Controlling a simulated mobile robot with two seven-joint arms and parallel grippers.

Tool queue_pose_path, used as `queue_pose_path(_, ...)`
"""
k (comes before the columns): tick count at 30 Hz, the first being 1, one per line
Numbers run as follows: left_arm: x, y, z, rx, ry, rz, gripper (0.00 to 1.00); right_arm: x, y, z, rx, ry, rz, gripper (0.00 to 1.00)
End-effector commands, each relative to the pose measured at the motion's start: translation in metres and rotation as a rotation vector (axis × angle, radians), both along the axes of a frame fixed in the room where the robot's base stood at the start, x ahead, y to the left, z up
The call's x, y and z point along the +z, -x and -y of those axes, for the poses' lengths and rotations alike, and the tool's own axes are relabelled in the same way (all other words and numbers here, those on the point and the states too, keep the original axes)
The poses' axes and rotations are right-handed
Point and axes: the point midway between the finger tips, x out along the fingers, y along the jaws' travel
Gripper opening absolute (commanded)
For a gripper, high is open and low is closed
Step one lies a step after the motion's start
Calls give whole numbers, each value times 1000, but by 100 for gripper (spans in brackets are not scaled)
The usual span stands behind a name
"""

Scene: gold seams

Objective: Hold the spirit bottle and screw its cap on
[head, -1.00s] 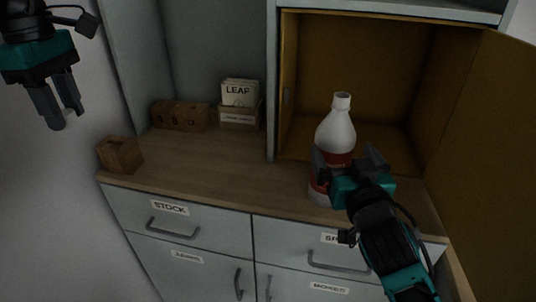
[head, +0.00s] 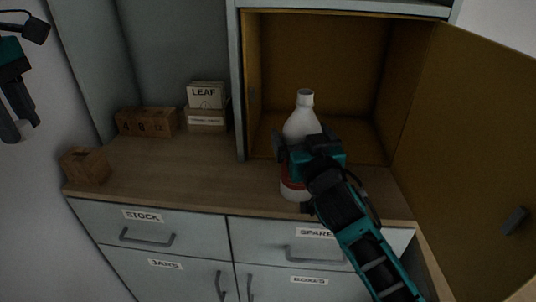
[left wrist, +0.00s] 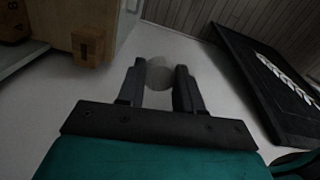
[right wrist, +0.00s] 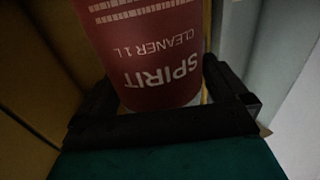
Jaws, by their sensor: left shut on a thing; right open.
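The spirit bottle (head: 301,124) stands upright on the wooden counter in front of the open cupboard, white above with a red label. The label reads "SPIRIT CLEANER 1 L" in the right wrist view (right wrist: 150,45). My right gripper (head: 303,143) is open, with its fingers on either side of the bottle's body; whether they touch it is unclear. My left gripper (head: 20,122) is at the far left, well away from the bottle. It is shut on a round, pale cap (left wrist: 160,74), seen between its fingertips in the left wrist view.
The open cupboard door (head: 462,130) stands at the right. A wooden block (head: 85,166) sits at the counter's left end. Number blocks (head: 147,122) and a LEAF box (head: 206,97) stand at the back. The middle of the counter (head: 190,170) is clear.

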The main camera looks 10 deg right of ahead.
Motion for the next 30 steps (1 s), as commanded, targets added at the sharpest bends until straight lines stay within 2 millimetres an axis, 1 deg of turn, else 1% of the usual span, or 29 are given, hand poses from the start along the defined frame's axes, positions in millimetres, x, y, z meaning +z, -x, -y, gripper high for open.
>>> queue_pose_path(2, 0, 0, 0, 0, 0, 0, 8, 0, 0, 0, 0, 0, 0, 98)
queue_pose_path(30, 0, 0, 0, 0, 0, 0, 8, 0, 0, 0, 0, 1, 0, 8)
